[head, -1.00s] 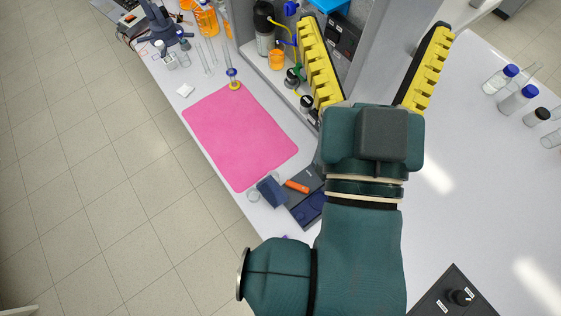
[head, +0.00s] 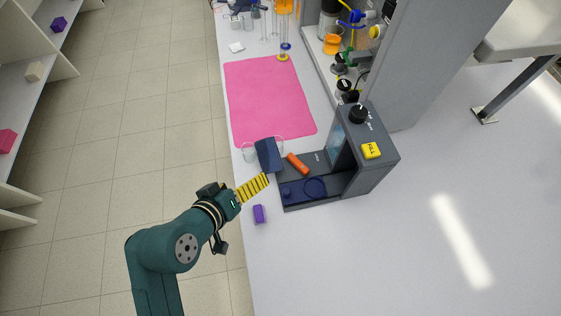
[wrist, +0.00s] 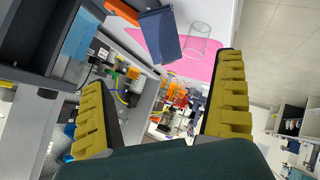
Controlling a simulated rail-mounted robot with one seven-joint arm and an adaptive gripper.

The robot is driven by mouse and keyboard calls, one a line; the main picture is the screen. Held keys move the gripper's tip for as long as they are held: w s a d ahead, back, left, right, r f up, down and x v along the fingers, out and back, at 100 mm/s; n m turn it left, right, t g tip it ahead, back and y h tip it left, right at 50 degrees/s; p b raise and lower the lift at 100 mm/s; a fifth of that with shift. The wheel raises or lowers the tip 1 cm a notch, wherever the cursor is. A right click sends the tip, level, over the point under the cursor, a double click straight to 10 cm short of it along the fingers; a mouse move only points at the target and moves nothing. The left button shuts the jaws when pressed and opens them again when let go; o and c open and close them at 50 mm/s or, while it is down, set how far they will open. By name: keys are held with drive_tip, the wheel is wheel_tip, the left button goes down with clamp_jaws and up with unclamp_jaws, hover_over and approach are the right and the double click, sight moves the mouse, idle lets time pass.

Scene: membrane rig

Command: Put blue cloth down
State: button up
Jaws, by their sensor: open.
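A dark blue folded piece (head: 268,155), which looks like the blue cloth, stands tilted at the bench's front edge, beside a clear beaker (head: 249,152) and the grey device's tray. In the wrist view the blue piece (wrist: 159,36) shows beyond the fingers, near the top middle. My gripper (head: 262,182) is at the front edge, a little nearer than the blue piece, with its yellow fingers pointing at the device. In the wrist view the fingers (wrist: 162,72) are wide apart with nothing between them. Whether the blue piece touches the beaker I cannot tell.
A grey device (head: 368,150) with an orange cylinder (head: 297,164) in its tray stands right of my gripper. A pink mat (head: 268,100) lies beyond. A small purple block (head: 259,214) lies near the edge. The bench (head: 360,260) at the right is clear.

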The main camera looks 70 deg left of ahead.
drive_tip(key=b, duration=0.1)
approach(269, 162)
drive_tip(key=x, duration=0.4)
drive_tip(key=shift+w+a+f, duration=0.15)
drive_tip(key=shift+w+a, duration=0.05)
drive_tip(key=shift+a, duration=0.15)
drive_tip(key=b+x, duration=0.1)
drive_tip(key=x, duration=0.3)
drive_tip(key=shift+w+f, duration=0.2)
drive_tip(key=shift+f, duration=0.25)
drive_tip(key=shift+w+a+f+b, duration=0.2)
drive_tip(key=shift+w+a+b, duration=0.1)
drive_tip(key=shift+c, duration=0.4)
drive_tip(key=c, duration=1.2)
wheel_tip(269, 162, up, 10)
drive_tip(key=shift+r+p, duration=0.1)
drive_tip(key=shift+p, duration=1.05)
